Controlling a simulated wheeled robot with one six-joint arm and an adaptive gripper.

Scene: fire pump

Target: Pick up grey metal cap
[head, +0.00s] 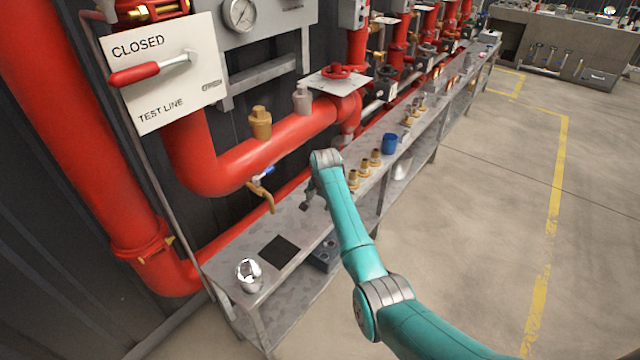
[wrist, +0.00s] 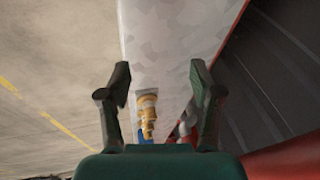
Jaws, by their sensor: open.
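A grey metal cap (head: 302,99) stands on top of the red horizontal pipe in the head view, right of a brass cap (head: 260,122). A shiny silver cup-like piece (head: 249,275) sits at the near end of the bench. My gripper (head: 308,203) is over the bench, below and in front of the pipe, apart from the grey cap. In the wrist view my gripper (wrist: 157,85) has its two dark fingers wide apart with nothing held. A greyish shape (wrist: 187,122) shows beside the right finger; I cannot tell if it is the cap.
The grey bench (head: 225,270) carries a black square pad (head: 280,251), several brass fittings and a blue cup (head: 389,144). A brass tap (head: 264,192) juts from the pipework. A red handwheel (head: 336,71) is near the grey cap. The floor at right is clear.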

